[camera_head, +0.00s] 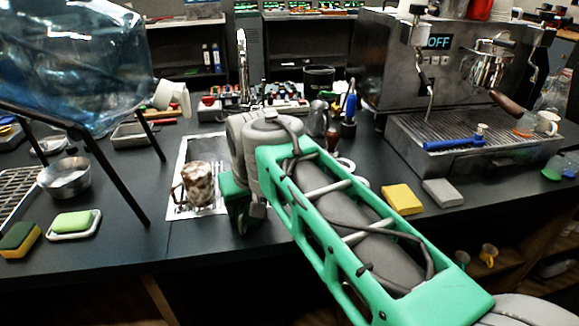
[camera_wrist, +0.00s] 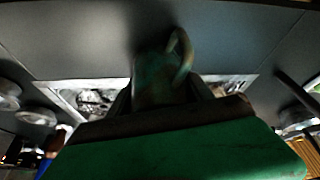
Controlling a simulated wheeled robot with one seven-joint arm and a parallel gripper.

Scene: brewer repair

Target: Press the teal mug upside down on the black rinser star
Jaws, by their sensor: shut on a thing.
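My gripper (camera_wrist: 163,92) is shut on the teal mug (camera_wrist: 155,75), seen dark and shaded between the fingers in the wrist view. The mug's looped handle sticks out to the upper right there. In the head view my arm hides the mug, and the fingertips are not clear. My green wrist hangs over the counter, just right of a brown-and-white mug. A pale-bordered rectangular panel (camera_head: 183,158) lies under and behind that area; its rim also shows in the wrist view (camera_wrist: 62,84). I cannot make out the black rinser star.
The brown-and-white mug (camera_head: 199,184) stands on the panel close to my wrist. The espresso machine (camera_head: 440,70) is at the right, with a yellow sponge (camera_head: 402,199) before it. A black rack (camera_head: 92,160) holds a big blue bottle (camera_head: 75,60) at the left.

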